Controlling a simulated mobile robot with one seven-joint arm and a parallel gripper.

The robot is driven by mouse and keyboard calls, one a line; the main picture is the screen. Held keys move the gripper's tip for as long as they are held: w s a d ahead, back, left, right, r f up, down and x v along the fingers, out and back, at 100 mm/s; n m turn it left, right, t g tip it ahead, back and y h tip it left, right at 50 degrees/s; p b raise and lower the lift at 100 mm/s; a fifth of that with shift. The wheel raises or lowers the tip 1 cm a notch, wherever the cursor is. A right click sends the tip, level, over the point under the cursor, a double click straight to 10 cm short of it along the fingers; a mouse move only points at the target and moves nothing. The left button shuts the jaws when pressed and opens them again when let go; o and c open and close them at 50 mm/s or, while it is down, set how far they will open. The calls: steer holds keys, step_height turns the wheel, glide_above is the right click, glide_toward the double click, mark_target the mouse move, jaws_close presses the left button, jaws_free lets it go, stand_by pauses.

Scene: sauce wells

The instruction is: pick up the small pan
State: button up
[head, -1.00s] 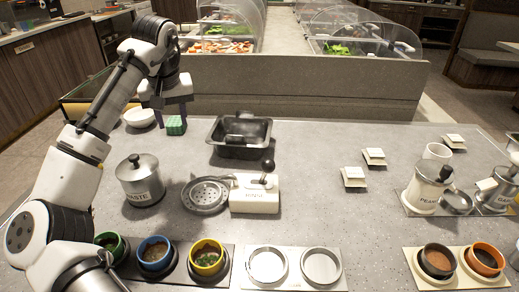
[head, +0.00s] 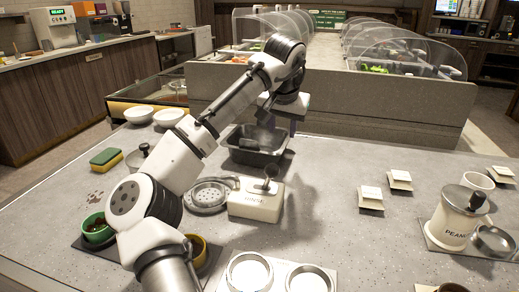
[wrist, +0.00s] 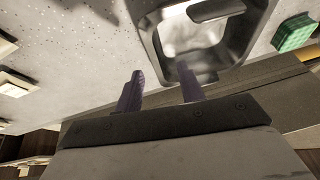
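A dark rectangular pan (head: 258,157) stands on the grey counter at the back, and I take it for the small pan. A dark shape inside it is unclear. In the wrist view the pan (wrist: 148,36) is at the upper right, with a light inner floor and dark bars across it. My gripper (head: 293,124) is at the pan's back right, above the counter. In the wrist view my gripper (wrist: 160,90) has its two purple fingers apart with nothing between them. The right fingertip overlaps the pan's near rim in the picture; contact cannot be told.
A green block (wrist: 294,33) lies beside the pan in the wrist view. A cream box (head: 256,200) with a dark knob and a round strainer (head: 208,195) stand in front. A raised ledge (head: 380,110) runs behind.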

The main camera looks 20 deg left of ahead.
mark_target(284, 144)
steer(key=x, duration=0.3)
steer(key=shift+f, duration=0.2)
steer(key=shift+d+x, duration=0.15)
steer(key=shift+x, duration=1.2)
steer(key=shift+d+x, duration=0.15)
steer(key=shift+x, duration=1.2)
steer(key=shift+s+f, duration=0.1)
steer(key=shift+s, duration=0.05)
steer(key=shift+c, duration=0.4)
jaws_close()
